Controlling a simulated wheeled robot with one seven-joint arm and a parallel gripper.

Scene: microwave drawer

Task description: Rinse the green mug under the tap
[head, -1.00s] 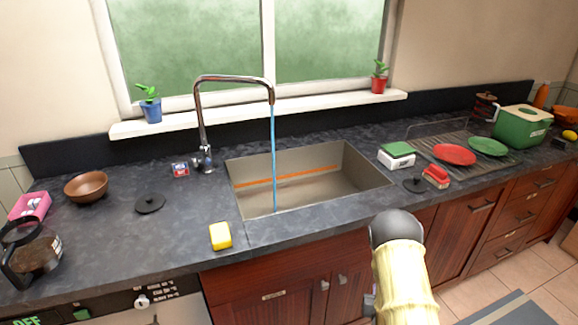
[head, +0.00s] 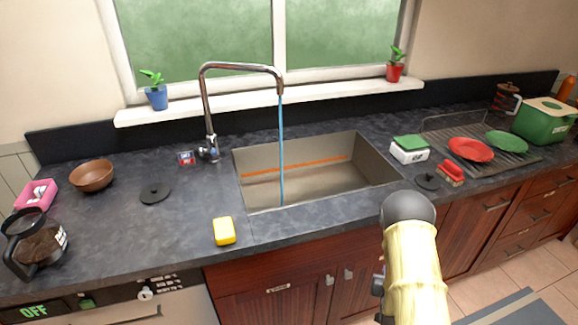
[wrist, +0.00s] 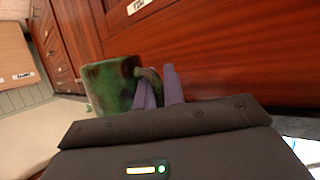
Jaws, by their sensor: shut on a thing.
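The green mug (wrist: 108,84) shows in the wrist view, with brown, dirty-looking patches on its side. My gripper (wrist: 160,85) is shut on the mug's handle side, in front of the red-brown cabinet doors. The mug and gripper fingers are not visible in the head view, where only my arm shows at the lower right. The chrome tap (head: 208,110) stands behind the sink and arches over it. A blue stream of water (head: 281,150) runs from its spout into the grey sink (head: 330,195).
A yellow sponge (head: 224,231) lies at the sink's front left. A black lid (head: 155,193), brown bowl (head: 92,175) and coffee pot (head: 36,245) are on the left counter. A white-and-green box (head: 409,150), red brush (head: 451,173) and dish rack (head: 510,155) are right of the sink.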

